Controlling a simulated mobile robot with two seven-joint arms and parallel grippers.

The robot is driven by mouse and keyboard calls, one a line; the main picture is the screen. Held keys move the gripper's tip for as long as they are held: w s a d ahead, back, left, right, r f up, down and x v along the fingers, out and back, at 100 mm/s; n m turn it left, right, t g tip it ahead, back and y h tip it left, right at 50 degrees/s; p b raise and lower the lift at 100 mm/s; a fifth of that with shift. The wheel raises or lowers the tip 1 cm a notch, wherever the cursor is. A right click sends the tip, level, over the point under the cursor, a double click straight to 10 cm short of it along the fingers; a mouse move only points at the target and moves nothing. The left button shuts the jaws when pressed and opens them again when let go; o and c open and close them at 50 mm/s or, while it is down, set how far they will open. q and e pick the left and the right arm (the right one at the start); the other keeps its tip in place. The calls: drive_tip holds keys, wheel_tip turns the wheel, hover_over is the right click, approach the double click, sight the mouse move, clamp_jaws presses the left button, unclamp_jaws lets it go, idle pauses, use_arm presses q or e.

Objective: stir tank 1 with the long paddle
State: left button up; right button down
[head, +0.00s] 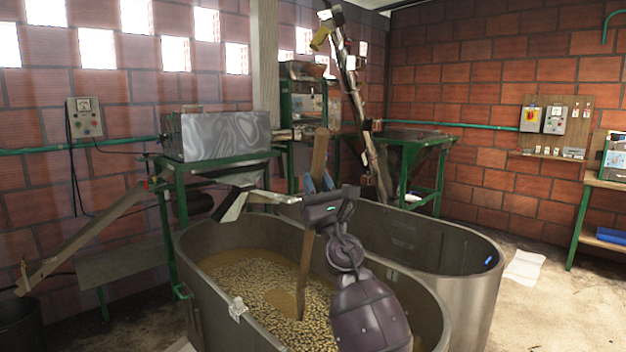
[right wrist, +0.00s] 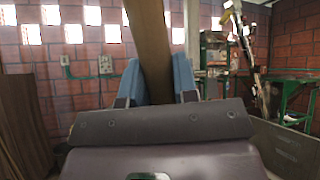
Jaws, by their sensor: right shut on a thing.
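The long wooden paddle (head: 306,262) stands nearly upright, leaning slightly, in the head view. Its lower end is down in the beans of the near oval metal tank (head: 190,283), and its upper end rises above the rim. My right gripper (head: 319,183) is shut on the paddle's shaft above the tank. In the right wrist view, the shaft (right wrist: 148,45) passes between the blue fingers of that gripper (right wrist: 158,82). The beans (head: 262,285) are pale and lie in brownish liquid. I cannot tell which tank is numbered 1. My left gripper is not in view.
A second oval metal tank (head: 470,290) stands behind and right of the near one. A green-framed machine with a metal hopper (head: 222,135) is behind on the left. A tall slanted elevator (head: 350,90) rises behind. Floor at the right is mostly clear, with white paper (head: 525,267).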

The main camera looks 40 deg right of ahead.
use_arm(q)
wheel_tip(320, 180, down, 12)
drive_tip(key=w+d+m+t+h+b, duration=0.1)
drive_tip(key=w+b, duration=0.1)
drive_tip(key=b, duration=2.1)
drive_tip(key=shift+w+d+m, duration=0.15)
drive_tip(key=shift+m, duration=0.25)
use_arm(e)
wheel_tip(320, 180, down, 30)
drive_tip(key=shift+f, duration=0.25)
drive_tip(key=shift+r, duration=0.1)
